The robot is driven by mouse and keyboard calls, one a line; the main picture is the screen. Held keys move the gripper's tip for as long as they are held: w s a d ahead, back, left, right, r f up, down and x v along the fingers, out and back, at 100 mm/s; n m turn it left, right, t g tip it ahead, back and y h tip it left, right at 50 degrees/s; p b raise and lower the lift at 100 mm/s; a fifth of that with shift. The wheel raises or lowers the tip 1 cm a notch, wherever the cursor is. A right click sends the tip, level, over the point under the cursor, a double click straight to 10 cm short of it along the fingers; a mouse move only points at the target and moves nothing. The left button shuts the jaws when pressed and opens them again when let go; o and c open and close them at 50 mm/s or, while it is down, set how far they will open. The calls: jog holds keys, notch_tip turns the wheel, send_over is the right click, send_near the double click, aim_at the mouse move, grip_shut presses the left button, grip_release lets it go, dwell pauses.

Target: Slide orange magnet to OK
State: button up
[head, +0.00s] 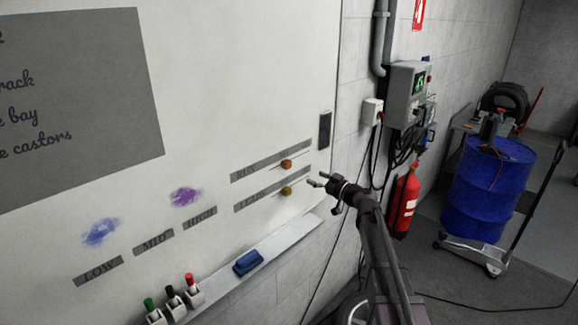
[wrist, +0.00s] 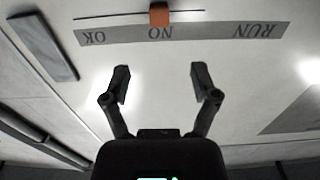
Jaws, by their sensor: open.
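The orange magnet (head: 286,164) sits on a thin rail along the upper label strip (head: 252,171) of the whiteboard. My gripper (head: 317,180) is just right of the magnet, near the board. In the wrist view my gripper (wrist: 160,80) is open and empty, its fingers apart from the magnet and pointing toward it.
A yellow magnet (head: 286,191) sits on the lower strip. A dark block (head: 325,130) is on the board's right edge. A tray (head: 285,238) with a blue eraser (head: 248,262) runs below. The extinguisher (head: 404,203) and blue drum (head: 487,188) stand to the right.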

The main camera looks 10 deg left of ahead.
aim_at(289, 165)
jog(key=x, duration=1.3)
jog(key=shift+w+a, duration=0.1)
jog(key=shift+a, duration=0.05)
jog(key=shift+c, duration=0.2)
grip_shut()
